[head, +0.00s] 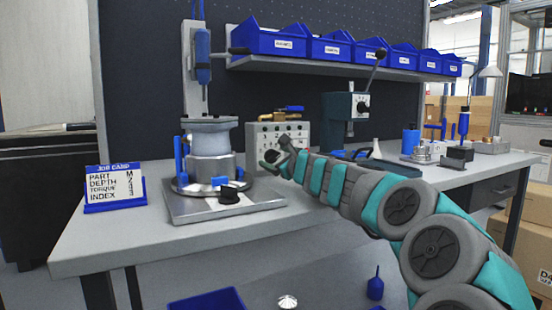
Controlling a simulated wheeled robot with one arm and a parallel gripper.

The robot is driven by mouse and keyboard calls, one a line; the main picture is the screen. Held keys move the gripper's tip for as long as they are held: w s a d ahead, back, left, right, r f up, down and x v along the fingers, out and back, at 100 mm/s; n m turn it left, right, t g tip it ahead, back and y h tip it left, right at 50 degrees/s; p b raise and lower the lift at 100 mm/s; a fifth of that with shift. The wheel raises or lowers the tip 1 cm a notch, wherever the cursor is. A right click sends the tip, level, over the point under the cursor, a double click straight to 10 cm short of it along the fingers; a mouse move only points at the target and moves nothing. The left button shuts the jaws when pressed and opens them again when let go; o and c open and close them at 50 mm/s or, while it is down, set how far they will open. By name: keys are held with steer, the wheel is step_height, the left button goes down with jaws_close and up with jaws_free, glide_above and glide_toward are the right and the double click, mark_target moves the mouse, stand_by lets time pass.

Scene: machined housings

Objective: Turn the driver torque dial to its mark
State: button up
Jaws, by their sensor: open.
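My gripper (270,163) is open and empty, in front of the lower left part of a grey box (297,132) with numbers and small round marks or knobs on its face. The gripper covers part of that face. I cannot tell whether it touches the box. A blue driver (203,58) hangs upright on a grey column at the left. I cannot make out a dial or a mark on it. A black knob (229,194) sits on the front of the fixture's base plate. A job card (115,187) lists part, depth, torque and index; its small figures are hard to read.
A metal housing (210,150) stands on the base plate (182,210), left of my gripper. A green press (345,113) with a lever stands behind my arm. Blue bins (270,43) line the shelf above. The bench front (100,235) is clear.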

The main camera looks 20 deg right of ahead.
steer(key=shift+c, duration=0.2)
jaws_close()
stand_by(0.4)
steer(key=shift+n, duration=0.3)
steer(key=n+b, duration=0.1)
steer(key=n, duration=0.1)
steer(key=shift+f+n, duration=0.15)
steer(key=shift+n, duration=0.25)
steer(key=n+b, duration=0.1)
steer(key=n, duration=0.2)
steer(key=shift+a+f+n+b, duration=0.1)
steer(key=shift+f+n+b, duration=0.05)
steer(key=shift+n+b, duration=0.2)
steer(key=n+b, duration=0.2)
steer(key=n, duration=0.2)
steer(key=shift+n, duration=0.25)
steer(key=shift+b, duration=0.3)
